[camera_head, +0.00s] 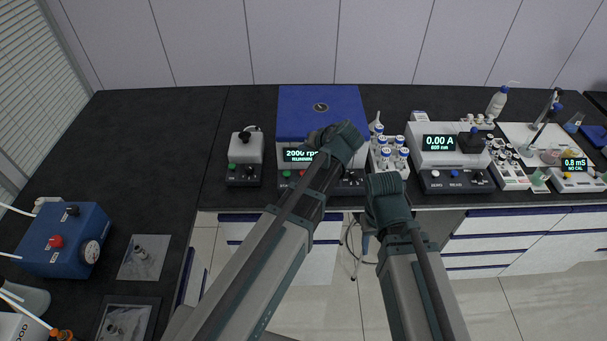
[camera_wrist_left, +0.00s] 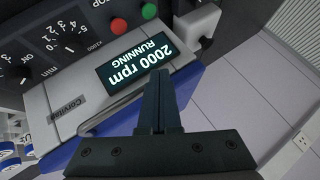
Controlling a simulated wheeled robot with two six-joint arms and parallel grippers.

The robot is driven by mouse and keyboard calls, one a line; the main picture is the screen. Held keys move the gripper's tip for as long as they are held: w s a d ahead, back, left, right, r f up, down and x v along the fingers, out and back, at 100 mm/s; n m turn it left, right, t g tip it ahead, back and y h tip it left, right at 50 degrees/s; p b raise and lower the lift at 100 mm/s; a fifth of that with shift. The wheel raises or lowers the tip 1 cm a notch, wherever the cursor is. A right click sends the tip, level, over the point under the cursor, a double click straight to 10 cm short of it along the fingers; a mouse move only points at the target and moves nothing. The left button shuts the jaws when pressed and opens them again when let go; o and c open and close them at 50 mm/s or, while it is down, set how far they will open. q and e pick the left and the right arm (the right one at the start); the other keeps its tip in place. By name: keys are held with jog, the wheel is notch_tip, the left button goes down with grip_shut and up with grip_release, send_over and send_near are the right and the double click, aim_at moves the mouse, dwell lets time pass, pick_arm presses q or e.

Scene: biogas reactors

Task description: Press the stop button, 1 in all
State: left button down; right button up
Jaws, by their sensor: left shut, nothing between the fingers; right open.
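The centrifuge (camera_head: 320,105) has a blue lid and a lit display (camera_wrist_left: 140,62) that reads 2000 rpm RUNNING. In the head view the red button (camera_head: 301,173) is left of my left arm. My left gripper (camera_wrist_left: 162,78) is shut and empty, its fingertips over the display's edge in the wrist view, apart from the buttons. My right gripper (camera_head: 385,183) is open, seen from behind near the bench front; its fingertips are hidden.
A small device (camera_head: 245,160) stands left of the centrifuge. A tube rack (camera_head: 390,155) and a photometer (camera_head: 448,155) stand to its right. A blue box (camera_head: 66,232) with a red knob sits on the left bench. The bench between them is clear.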

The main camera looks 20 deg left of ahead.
aim_at(302, 172)
pick_arm(q)
jog(key=shift+f+b, duration=3.65)
jog(key=shift+f, duration=0.35)
jog(key=shift+f+b, duration=0.4)
jog(key=shift+f+b, duration=0.85)
jog(key=shift+b, duration=0.05)
jog(key=shift+r, duration=0.15)
jog(key=shift+r+p, duration=1.2)
jog(key=shift+p, duration=0.15)
notch_tip(302, 172, up, 5)
jog(key=p, duration=0.5)
